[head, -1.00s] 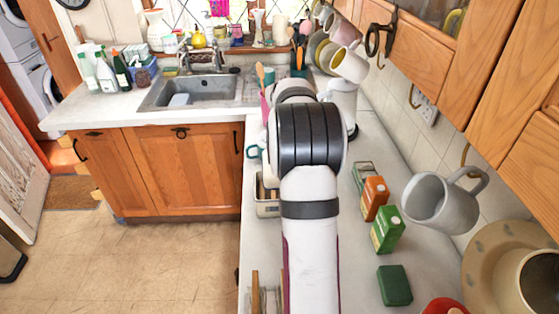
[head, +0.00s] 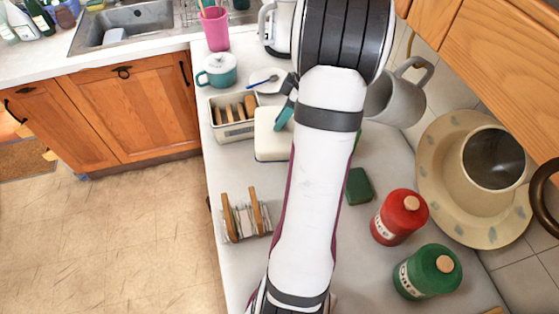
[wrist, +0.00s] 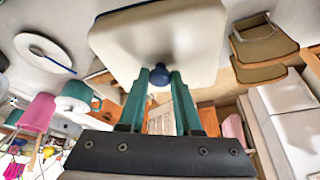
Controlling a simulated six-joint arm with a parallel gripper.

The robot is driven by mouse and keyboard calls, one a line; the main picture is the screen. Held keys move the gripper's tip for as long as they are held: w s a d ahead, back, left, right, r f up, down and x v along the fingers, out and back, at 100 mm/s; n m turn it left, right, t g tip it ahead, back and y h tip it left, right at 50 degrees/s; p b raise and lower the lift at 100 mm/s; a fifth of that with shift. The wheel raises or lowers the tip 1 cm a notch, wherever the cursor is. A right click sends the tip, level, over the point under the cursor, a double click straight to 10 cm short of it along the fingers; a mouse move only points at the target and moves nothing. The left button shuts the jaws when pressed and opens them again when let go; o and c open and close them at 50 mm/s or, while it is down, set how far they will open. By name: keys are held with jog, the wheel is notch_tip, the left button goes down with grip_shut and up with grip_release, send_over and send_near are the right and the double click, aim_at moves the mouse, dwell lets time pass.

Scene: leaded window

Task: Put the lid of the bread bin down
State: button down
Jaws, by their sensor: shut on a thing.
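The cream lid (head: 272,135) shows in the head view just right of the bread bin, partly behind my arm. In the wrist view the lid (wrist: 160,35) fills the top middle, with its blue knob (wrist: 159,77) between my teal fingers. My gripper (wrist: 160,88) is shut on that knob; it also shows in the head view (head: 286,108), partly hidden by my arm. The open cream bread bin (head: 236,131) stands on the counter with several brown slices in it. I cannot tell whether the lid touches the counter.
A teal pot (head: 218,72) and a pink cup (head: 214,30) stand beyond the bin. A wooden rack (head: 246,218) stands nearer, on the left edge. Red (head: 400,216) and green (head: 428,272) canisters and a dark green block (head: 359,186) are to the right. Counter between rack and bin is clear.

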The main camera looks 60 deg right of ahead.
jog(key=shift+s+a+f+n+y, duration=0.25)
jog(key=shift+a+n+y, duration=0.1)
jog(key=shift+n, duration=0.85)
notch_tip(320, 180, down, 10)
jog(key=shift+a+f, duration=0.1)
jog(key=shift+a, duration=0.05)
jog(key=c, duration=0.6)
grip_release()
